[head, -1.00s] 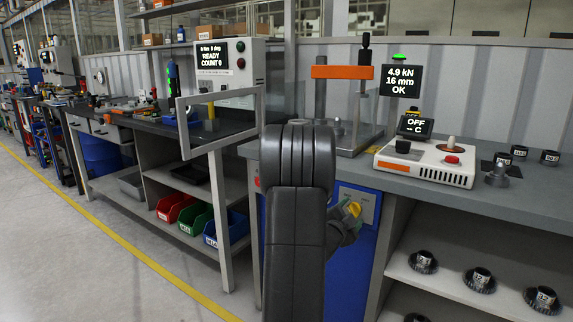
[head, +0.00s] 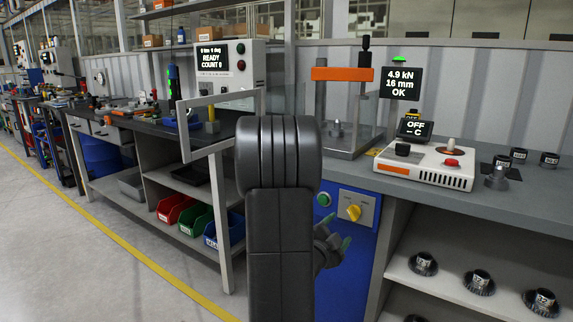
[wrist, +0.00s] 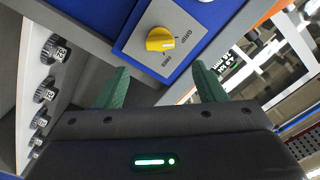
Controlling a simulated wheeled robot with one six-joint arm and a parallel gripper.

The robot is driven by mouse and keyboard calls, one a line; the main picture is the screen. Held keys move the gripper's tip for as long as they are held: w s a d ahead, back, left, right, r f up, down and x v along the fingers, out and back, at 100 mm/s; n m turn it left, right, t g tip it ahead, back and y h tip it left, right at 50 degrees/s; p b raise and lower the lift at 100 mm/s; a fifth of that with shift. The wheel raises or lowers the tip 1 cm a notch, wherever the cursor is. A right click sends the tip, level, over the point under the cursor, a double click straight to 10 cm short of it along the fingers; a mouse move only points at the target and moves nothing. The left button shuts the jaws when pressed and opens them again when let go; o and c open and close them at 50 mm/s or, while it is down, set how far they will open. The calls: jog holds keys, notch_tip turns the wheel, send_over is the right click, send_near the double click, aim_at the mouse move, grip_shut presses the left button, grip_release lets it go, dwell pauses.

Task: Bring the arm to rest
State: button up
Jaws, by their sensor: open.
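My arm stands upright in front of the blue cabinet in the head view and hides part of it. My gripper (head: 335,233) shows at the arm's right side, low in front of the cabinet, with green fingertips. In the wrist view my gripper (wrist: 160,88) has its two green fingers wide apart, with nothing between them. The yellow knob (head: 354,212) on the cabinet's grey plate is clear of the fingers. It also shows in the wrist view (wrist: 160,39), beyond the fingertips.
A green button (head: 323,200) sits left of the knob. A white-and-orange heater unit (head: 425,165) and a press with an orange crossbar (head: 343,73) stand on the bench above. Gears (head: 479,281) lie on shelves at right. An open clear guard frame (head: 220,125) stands at left.

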jog(key=b+x, duration=0.1)
jog(key=x, duration=0.8)
jog(key=shift+w+d, duration=0.3)
jog(key=shift+s+a+m, duration=0.15)
jog(key=shift+m, duration=0.75)
jog(key=m, duration=0.4)
jog(key=shift+b, duration=0.4)
jog(key=n+y+p, duration=0.2)
jog(key=n+y, duration=0.1)
send_near(351, 216)
jog(key=s+a+f, duration=0.1)
jog(key=s+a, duration=0.3)
jog(key=a, duration=0.1)
jog(key=shift+a, duration=0.35)
